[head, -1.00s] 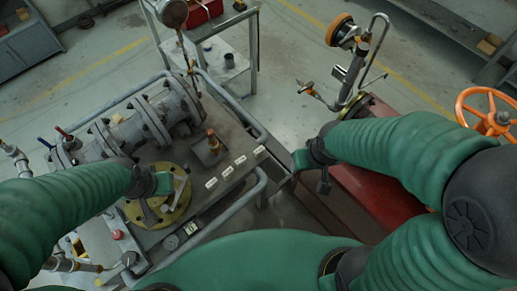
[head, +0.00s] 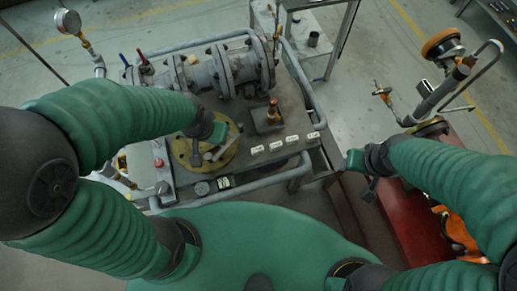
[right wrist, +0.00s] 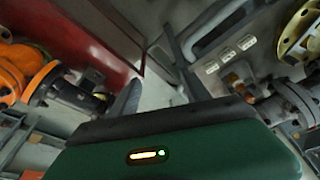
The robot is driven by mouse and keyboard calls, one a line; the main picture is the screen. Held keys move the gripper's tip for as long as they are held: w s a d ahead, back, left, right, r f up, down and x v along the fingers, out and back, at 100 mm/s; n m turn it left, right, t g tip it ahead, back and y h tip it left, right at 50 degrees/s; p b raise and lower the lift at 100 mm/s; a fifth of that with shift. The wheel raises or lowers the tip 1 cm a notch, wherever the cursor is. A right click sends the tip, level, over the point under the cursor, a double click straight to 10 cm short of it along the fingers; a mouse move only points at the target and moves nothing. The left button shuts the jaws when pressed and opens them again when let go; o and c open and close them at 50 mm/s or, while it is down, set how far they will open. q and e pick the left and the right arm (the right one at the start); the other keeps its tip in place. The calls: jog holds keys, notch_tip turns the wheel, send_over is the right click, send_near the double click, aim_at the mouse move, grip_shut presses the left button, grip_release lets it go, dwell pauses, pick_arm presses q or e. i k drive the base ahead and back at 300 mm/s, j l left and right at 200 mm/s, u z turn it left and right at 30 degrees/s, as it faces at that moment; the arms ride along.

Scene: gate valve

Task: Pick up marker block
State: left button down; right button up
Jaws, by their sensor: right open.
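Several small white blocks with dark marks lie in a row on the dark bench top, in front of the copper-coloured fitting; one white block (head: 276,146) is near the row's middle. I cannot tell which is the marker block. They also show in the right wrist view, where one white block (right wrist: 228,54) is at upper right. My right gripper (head: 369,188) is open and empty, off the bench's right edge, apart from the blocks. My left gripper (head: 205,157) is over the yellow flange (head: 229,150), left of the row; its jaw opening is unclear.
A grey pipe rail (head: 262,178) runs along the bench's near edge. The copper-coloured fitting (head: 272,112) stands upright behind the blocks. A large grey valve body (head: 215,70) lies at the back. A red surface (head: 410,220) and an orange wheel (head: 455,228) are at right.

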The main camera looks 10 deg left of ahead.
aim_at(257, 150)
jog(key=j+u, duration=0.1)
jog(key=u, duration=0.25)
jog(key=j+u, duration=0.1)
jog(key=u, duration=0.25)
jog(key=j+u, duration=0.15)
jog(key=u, duration=0.25)
jog(key=i+j+u, duration=0.1)
jog(key=j, duration=0.15)
